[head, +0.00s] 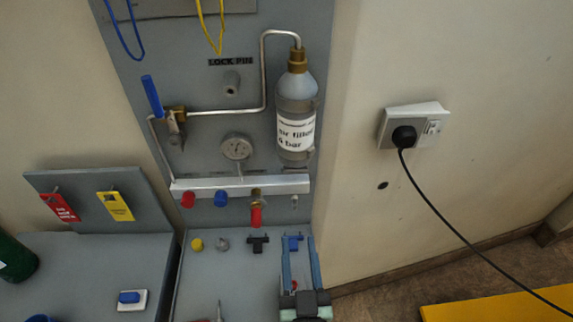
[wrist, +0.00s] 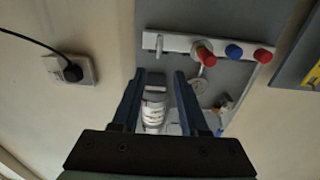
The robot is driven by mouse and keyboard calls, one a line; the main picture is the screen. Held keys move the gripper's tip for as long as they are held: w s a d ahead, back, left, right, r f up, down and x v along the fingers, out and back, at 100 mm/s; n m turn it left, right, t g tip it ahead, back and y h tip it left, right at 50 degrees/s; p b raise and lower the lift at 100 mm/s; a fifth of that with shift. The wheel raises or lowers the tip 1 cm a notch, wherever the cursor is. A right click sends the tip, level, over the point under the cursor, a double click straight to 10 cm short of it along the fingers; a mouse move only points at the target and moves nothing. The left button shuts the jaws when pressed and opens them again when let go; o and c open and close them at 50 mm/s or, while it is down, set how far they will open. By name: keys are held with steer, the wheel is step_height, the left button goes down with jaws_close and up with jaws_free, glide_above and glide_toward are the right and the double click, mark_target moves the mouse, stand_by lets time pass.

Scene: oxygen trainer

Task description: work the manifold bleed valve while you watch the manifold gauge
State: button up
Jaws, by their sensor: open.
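The silver manifold bar (head: 225,186) runs across the grey panel. The manifold gauge (head: 237,147) stands above it; its dial is too small to read. A brass valve with a red handle (head: 256,214) hangs under the bar, and a small metal stub (head: 294,203) sits at its right end; I cannot tell which is the bleed valve. In the wrist view the bar is at the top, with the stub (wrist: 158,46) and the red handle (wrist: 205,55). My gripper (head: 298,240) is open and empty, below the bar's right end; its fingers (wrist: 160,74) point towards the panel, apart from the stub.
A labelled cylinder (head: 296,100) stands above the bar's right end. Red (head: 188,199) and blue (head: 221,199) caps hang left of the valve. A wall socket (head: 413,126) with a cable is right.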

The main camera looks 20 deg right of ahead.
mark_target(295, 204)
steer(key=p+x, duration=0.1)
steer(key=x, duration=0.3)
steer(key=p+x, duration=0.1)
steer(key=x, duration=0.2)
steer(key=p+x, duration=0.1)
steer(key=x, duration=0.3)
steer(key=shift+w+d+f, duration=0.2)
steer(key=shift+w+f, duration=0.05)
steer(key=shift+f, duration=0.1)
jaws_close()
